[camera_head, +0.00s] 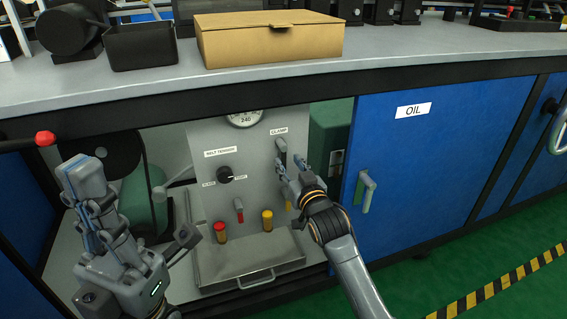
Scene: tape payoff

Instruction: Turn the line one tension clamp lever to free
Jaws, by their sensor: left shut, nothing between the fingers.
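The clamp lever (281,147) is a dark handle on the grey panel (205,137), under a label reading CLAMP. It points roughly up and down, and its lower end is partly hidden by my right gripper. My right gripper (288,164) is just below and in front of the lever, with its two fingers apart. I cannot tell whether a finger touches the lever. My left gripper (80,166) is shut and empty, raised at the left, well away from the panel.
The panel also carries a gauge (244,118), a belt tension knob (225,175), a red switch (239,210) and red (221,233) and yellow (267,220) knobs. A metal tray (247,262) is below. A blue OIL door (418,150) stands right; the bench edge overhangs the recess.

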